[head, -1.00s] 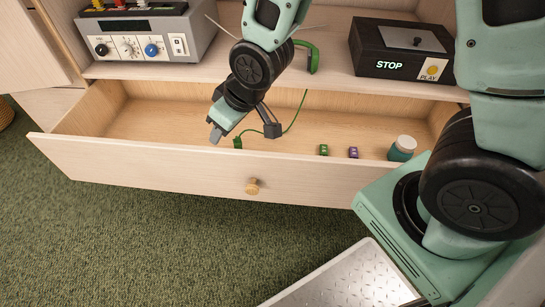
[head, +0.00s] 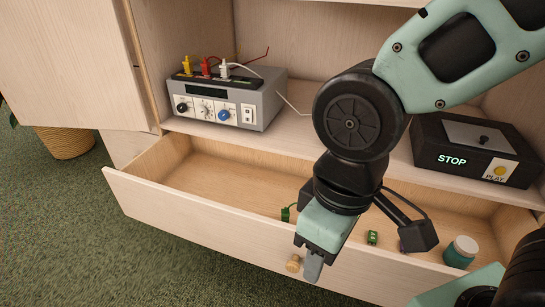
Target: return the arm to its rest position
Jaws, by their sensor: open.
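My gripper (head: 362,246) is in the head view, in front of and above the open drawer (head: 205,217). Its two fingers are spread apart, and I see nothing held between them. One finger hangs over the drawer front near the round wooden knob (head: 293,263). My arm bends above the gripper and covers part of the shelf and the drawer's middle.
The drawer holds a green plug (head: 286,214), a green block (head: 372,237) and a teal jar (head: 460,253) with a white lid. A grey device (head: 226,98) with knobs and coloured plugs and a black STOP/PLAY box (head: 470,150) stand on the shelf. A cabinet door (head: 75,65) is open at left.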

